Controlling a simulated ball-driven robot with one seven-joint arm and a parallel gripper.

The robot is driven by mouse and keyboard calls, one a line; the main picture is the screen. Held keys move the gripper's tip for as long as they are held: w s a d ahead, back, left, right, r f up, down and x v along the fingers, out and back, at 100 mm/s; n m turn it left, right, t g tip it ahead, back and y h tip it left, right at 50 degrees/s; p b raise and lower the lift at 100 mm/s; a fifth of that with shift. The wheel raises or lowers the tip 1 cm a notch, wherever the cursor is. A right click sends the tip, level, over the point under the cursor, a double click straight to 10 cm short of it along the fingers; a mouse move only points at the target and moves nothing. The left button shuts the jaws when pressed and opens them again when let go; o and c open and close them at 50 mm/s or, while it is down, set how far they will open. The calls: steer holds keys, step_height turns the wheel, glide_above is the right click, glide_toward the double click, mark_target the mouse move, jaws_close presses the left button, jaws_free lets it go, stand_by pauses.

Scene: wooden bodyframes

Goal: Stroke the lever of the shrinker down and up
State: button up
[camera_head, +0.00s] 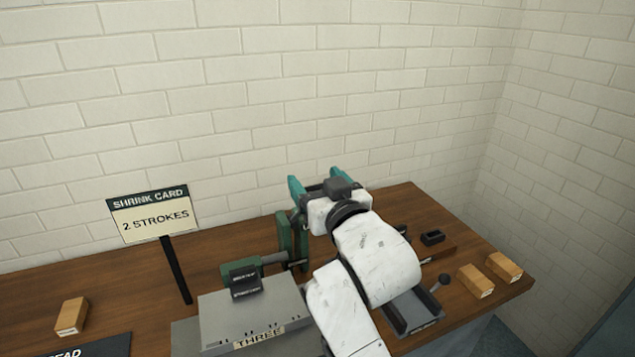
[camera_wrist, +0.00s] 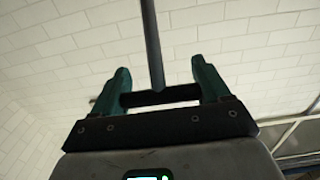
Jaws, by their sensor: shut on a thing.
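The green shrinker (camera_head: 287,245) stands on the wooden bench against the wall, partly covered by my arm. My gripper (camera_head: 315,181) is raised above and just right of it, with its teal fingers pointing up and toward the wall. In the wrist view my gripper (camera_wrist: 160,72) has a dark crossbar (camera_wrist: 160,96) between its two fingers. A dark rod (camera_wrist: 152,40) rises from the middle of that bar; these look like the lever and its handle. My gripper is shut on the handle. In the head view the lever is hidden by my wrist.
A sign (camera_head: 153,213) reads "SHRINK CARD 2 STROKES". A grey block (camera_head: 253,315) marked "THREE" stands in front of the shrinker. Wooden blocks (camera_head: 475,281) lie at the right, one (camera_head: 72,316) at the left. A dark fixture (camera_head: 412,312) with a knob (camera_head: 442,280) stands beside my arm.

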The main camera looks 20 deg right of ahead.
steer(key=c, duration=0.4)
steer(key=shift+o, duration=0.2)
steer(key=s+f+t+b, duration=0.2)
steer(key=s+f+b, duration=0.3)
steer(key=b, duration=0.8)
steer(key=s+f+t+b, duration=0.3)
steer(key=s+f+b, duration=0.2)
steer(key=f+b, duration=0.7)
steer(key=shift+f+b, duration=0.2)
steer(key=shift+b, duration=0.8)
steer(key=shift+s, duration=0.1)
steer(key=o, duration=1.5)
steer(key=b+v, duration=0.1)
steer(key=v, duration=1)
steer(key=shift+b, duration=0.4)
